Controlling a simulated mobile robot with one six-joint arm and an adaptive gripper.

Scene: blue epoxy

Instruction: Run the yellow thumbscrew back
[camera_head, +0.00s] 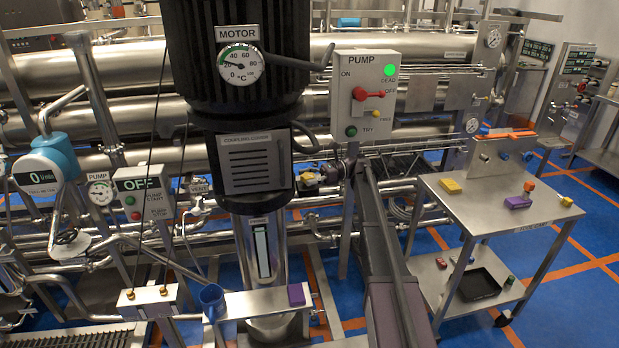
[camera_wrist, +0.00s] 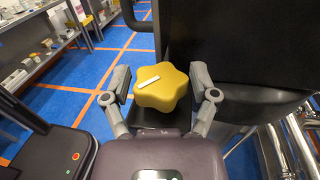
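The yellow thumbscrew (camera_wrist: 162,92) is a lobed star-shaped knob with a white bar mark on its face, seen in the wrist view. The mark is tilted, its right end slightly higher. My gripper (camera_wrist: 161,80) has its two grey fingers on either side of the knob, left and right. The screw's shank is hidden.
The black motor (camera_head: 238,65) and its coupling cover (camera_head: 253,165) stand close left of my gripper. The pump panel (camera_head: 365,95) is above it. A steel cart (camera_head: 490,205) with several small blocks stands at right. Blue floor between is open.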

